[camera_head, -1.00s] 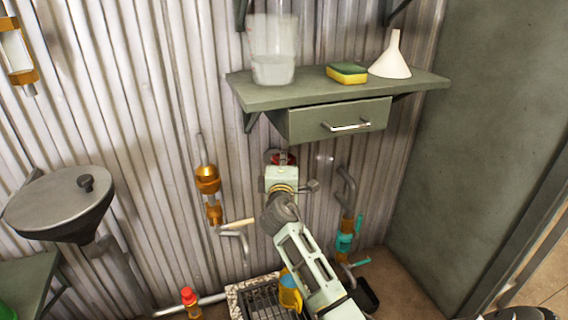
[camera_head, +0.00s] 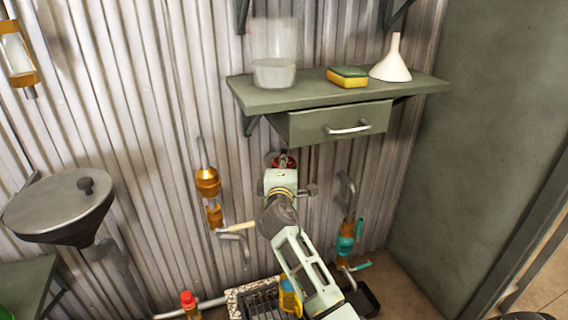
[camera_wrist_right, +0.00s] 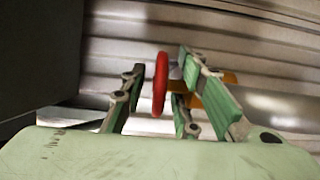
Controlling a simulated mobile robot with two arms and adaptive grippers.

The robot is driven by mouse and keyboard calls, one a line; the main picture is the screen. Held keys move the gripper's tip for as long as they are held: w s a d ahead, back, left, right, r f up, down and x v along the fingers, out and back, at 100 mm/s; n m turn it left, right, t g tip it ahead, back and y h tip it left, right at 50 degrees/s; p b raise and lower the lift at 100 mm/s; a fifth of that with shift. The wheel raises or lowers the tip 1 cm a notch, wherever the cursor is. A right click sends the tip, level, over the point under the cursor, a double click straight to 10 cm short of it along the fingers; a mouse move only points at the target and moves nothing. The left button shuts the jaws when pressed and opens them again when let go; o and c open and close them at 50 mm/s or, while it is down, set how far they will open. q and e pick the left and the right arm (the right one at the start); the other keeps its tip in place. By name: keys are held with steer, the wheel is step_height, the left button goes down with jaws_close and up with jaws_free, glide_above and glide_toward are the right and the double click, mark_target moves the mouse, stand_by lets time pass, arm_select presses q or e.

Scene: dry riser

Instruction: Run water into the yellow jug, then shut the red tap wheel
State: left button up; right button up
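The red tap wheel (camera_head: 284,158) is on the corrugated wall below the drawer, mostly hidden behind my right gripper (camera_head: 281,168). In the right wrist view the wheel (camera_wrist_right: 160,83) appears edge-on between the green fingers of my right gripper (camera_wrist_right: 158,88). The fingers are apart, with a gap visible on the wheel's left side. The yellow jug (camera_head: 290,294) stands low on the floor grate, partly hidden by my right arm. I cannot see its inside or any water stream. My left gripper is not in view.
A shelf (camera_head: 300,95) above the wheel holds a clear container (camera_head: 273,60), a sponge (camera_head: 348,76) and a white funnel (camera_head: 391,62). Pipes with brass fittings (camera_head: 208,182) and a teal valve (camera_head: 345,243) flank my arm. A grey round basin (camera_head: 58,207) is at left.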

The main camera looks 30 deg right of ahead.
steer(key=shift+s, duration=0.1)
steer(key=v, duration=1.2)
